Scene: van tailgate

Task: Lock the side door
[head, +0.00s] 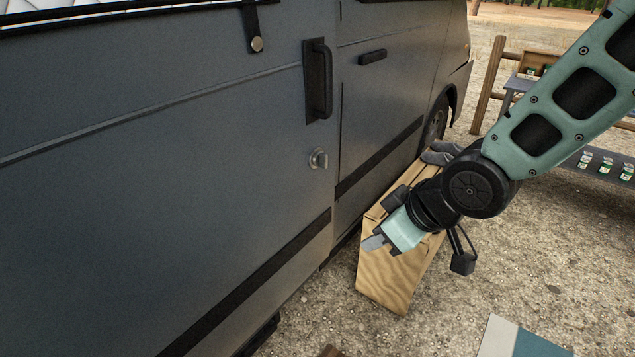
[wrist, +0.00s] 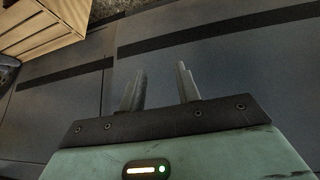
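The side door (head: 220,130) of the dark grey van fills the left of the head view and looks closed. Its round metal lock knob (head: 318,159) sits below the black door handle (head: 319,80), near the door's right edge. My gripper (head: 374,243) is below and to the right of the knob in the picture, apart from it. In the wrist view my gripper (wrist: 160,84) has its two fingers spread with nothing between them. The van's grey side lies behind the fingers there; I do not make out the knob in that view.
A wooden crate (head: 388,283) stands on the gravel beside the van, behind my gripper, with grey gloves (head: 440,153) on it. A second handle (head: 372,56) is on the front door. A fence (head: 489,85) and shelf (head: 605,160) stand at right. A mat (head: 515,340) lies in front.

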